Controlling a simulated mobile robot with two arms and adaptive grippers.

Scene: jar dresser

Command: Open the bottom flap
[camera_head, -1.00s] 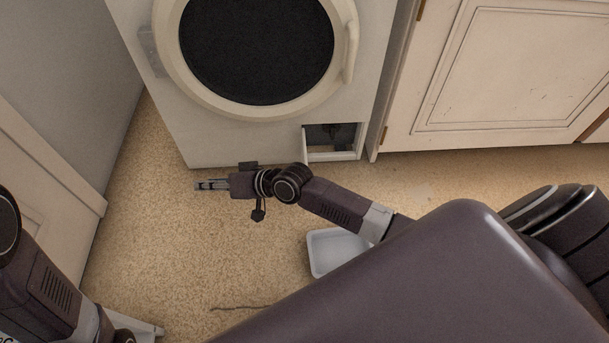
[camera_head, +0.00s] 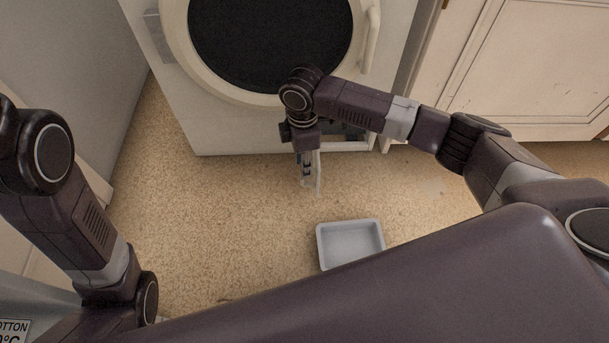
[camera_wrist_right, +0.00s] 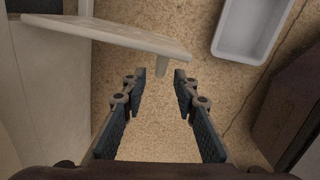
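The front-loading washing machine (camera_head: 225,128) stands ahead, with its small bottom flap (camera_head: 318,172) swung outward from the opening low on its front. The flap also shows in the right wrist view (camera_wrist_right: 110,36) as a pale panel with a short peg (camera_wrist_right: 161,67) on its underside. My right gripper (camera_head: 306,182) points down beside the flap. In the right wrist view its fingers (camera_wrist_right: 156,80) are apart and empty, with the peg just beyond the gap between the tips. My right arm partly hides the opening (camera_head: 350,134). My left arm is at the left, its gripper out of view.
A shallow light-grey tray (camera_head: 350,243) sits on the floor in front of the machine, and also shows in the right wrist view (camera_wrist_right: 249,28). A cabinet (camera_head: 535,70) stands to the right. A wall is at the left. The floor between is mostly clear.

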